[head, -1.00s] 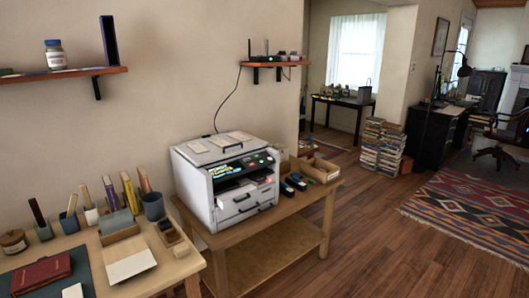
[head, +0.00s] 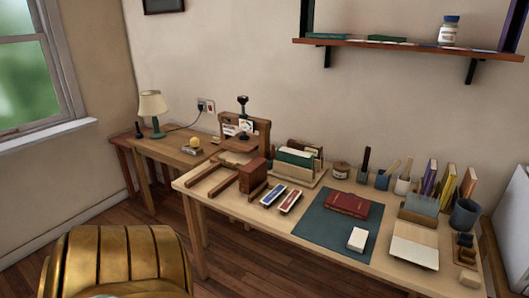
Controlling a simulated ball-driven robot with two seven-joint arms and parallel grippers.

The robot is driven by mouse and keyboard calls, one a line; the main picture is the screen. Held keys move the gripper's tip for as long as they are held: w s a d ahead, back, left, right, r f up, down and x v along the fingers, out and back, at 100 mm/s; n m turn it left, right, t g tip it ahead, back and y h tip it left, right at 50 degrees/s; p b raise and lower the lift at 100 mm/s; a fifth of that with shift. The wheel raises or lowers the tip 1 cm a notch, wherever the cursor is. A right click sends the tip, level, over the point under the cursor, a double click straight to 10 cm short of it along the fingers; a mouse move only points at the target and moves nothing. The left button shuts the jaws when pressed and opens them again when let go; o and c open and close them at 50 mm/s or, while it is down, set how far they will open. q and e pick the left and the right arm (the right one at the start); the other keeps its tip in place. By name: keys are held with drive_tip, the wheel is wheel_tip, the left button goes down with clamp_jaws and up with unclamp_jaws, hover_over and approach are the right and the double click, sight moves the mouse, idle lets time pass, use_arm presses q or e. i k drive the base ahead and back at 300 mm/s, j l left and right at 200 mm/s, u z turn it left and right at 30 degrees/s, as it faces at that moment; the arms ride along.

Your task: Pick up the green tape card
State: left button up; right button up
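I cannot make out with certainty a green tape card. Two flat cards lie on the long wooden table, a blue one (head: 272,196) and a red one (head: 290,201), side by side. Green sheets or cards (head: 295,157) stand in a wooden rack behind them. Thin green flat items lie on the wall shelf, one in the middle (head: 387,39) and one at left (head: 330,36); they are too small to identify. Neither of my grippers shows.
The long table (head: 238,208) bears a green mat (head: 322,230) with a red book (head: 347,205), a wooden press (head: 246,132), and pen cups at right. A side table with a lamp (head: 153,109) stands left. The floor in front is open.

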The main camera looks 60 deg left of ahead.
sight(296, 152)
drive_tip(key=u, duration=1.7)
drive_tip(key=i+l+z, duration=0.15)
drive_tip(key=i+l, duration=0.05)
